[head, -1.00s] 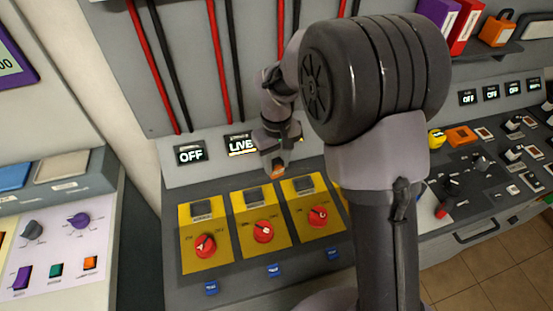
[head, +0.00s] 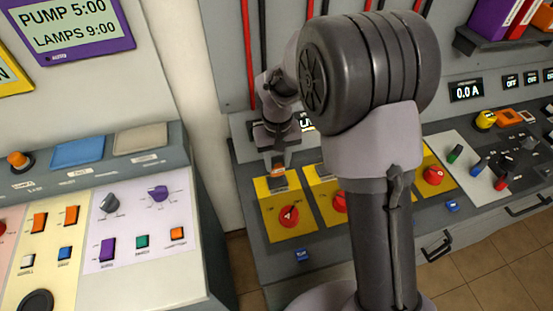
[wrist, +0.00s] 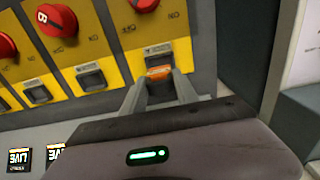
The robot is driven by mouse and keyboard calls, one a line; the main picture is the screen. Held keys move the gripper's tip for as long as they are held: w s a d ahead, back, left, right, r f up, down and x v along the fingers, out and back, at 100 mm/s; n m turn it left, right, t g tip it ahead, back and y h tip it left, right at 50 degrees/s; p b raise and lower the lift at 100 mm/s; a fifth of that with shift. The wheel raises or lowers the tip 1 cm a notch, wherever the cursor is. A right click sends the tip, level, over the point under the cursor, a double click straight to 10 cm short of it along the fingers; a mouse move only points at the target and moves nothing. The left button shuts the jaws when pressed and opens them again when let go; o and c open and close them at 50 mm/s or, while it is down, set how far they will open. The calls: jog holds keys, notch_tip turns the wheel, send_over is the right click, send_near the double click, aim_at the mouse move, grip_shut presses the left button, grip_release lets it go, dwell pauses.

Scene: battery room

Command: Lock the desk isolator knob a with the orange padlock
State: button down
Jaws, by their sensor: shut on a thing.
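The desk isolator knob a (head: 288,216) is a round red knob on the leftmost yellow plate (head: 285,236) of the sloping desk. In the wrist view it is cut by the top edge (wrist: 143,4). A small grey box (wrist: 160,52) sits on the same plate beyond the knob. My gripper (head: 278,170) is at the far edge of this plate, shut on the orange padlock (wrist: 158,72). Only a small orange part of the padlock shows between the fingers. It is close to the grey box; I cannot tell whether they touch.
More yellow plates with red knobs, one of them (head: 433,175), continue to the right. My arm hides part of the desk. A separate console (head: 150,220) stands at the left across a gap. Yellow and orange items (head: 486,119) lie at the far right.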

aim_at(277, 165)
jog(key=shift+f+b, duration=0.95)
jog(key=shift+f, duration=0.65)
jog(key=shift+a+f+b, duration=0.1)
jog(key=shift+f+b, duration=0.2)
jog(key=shift+f, duration=0.3)
jog(key=c, duration=1.2)
grip_release()
notch_tip(277, 165, up, 11)
jog(key=p, duration=0.9)
